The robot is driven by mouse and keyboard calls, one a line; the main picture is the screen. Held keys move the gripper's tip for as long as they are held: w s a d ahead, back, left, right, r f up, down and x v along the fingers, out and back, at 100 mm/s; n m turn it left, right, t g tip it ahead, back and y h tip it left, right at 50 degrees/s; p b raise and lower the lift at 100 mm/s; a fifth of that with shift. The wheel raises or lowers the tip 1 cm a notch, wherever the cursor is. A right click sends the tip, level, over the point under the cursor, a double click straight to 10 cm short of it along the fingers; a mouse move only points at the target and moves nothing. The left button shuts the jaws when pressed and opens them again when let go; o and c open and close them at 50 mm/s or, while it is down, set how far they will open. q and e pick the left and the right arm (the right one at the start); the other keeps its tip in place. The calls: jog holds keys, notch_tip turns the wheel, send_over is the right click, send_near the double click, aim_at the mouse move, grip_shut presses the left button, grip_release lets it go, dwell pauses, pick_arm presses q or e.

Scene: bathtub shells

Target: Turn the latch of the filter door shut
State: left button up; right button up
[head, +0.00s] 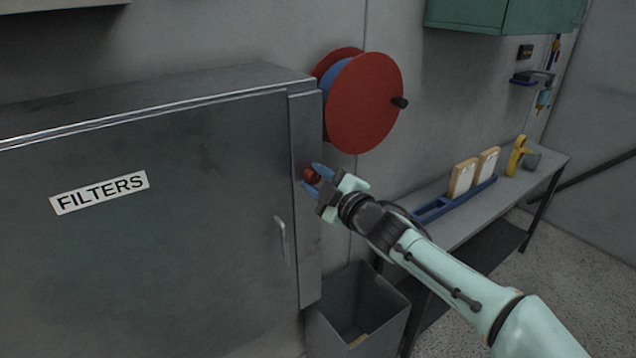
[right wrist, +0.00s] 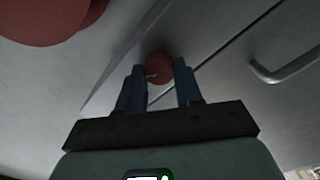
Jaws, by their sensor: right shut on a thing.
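The grey filter door (head: 170,260) carries a FILTERS label (head: 100,192) and a metal handle (head: 281,240). It looks closed or nearly flush with the cabinet's frame strip (head: 306,235) on its right. The latch, a small red knob (head: 311,175), sits on that strip. My right gripper (head: 312,179) is shut on the latch, with one blue finger on each side of it. In the right wrist view the round red latch (right wrist: 159,66) shows between the fingertips (right wrist: 159,77). The fingers partly hide the latch, so its exact turn is hard to tell. My left gripper is out of view.
A red hose reel (head: 365,105) hangs on the wall just above and right of my gripper. A grey open bin (head: 385,315) stands below. A bench (head: 545,165) with a blue tray (head: 440,210) runs along the wall at the right.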

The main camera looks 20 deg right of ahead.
jog(key=n+b, duration=0.1)
jog(key=n, duration=0.3)
jog(key=shift+f, duration=0.1)
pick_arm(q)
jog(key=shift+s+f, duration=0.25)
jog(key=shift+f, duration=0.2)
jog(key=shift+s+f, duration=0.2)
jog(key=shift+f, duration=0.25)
pick_arm(e)
jog(key=shift+n, duration=1.6)
jog(key=o, duration=1)
jog(key=shift+o, duration=0.2)
pick_arm(q)
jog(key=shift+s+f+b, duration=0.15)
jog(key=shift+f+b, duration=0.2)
jog(key=shift+b, duration=0.2)
pick_arm(e)
jog(key=v, duration=1.3)
jog(key=shift+s, duration=0.25)
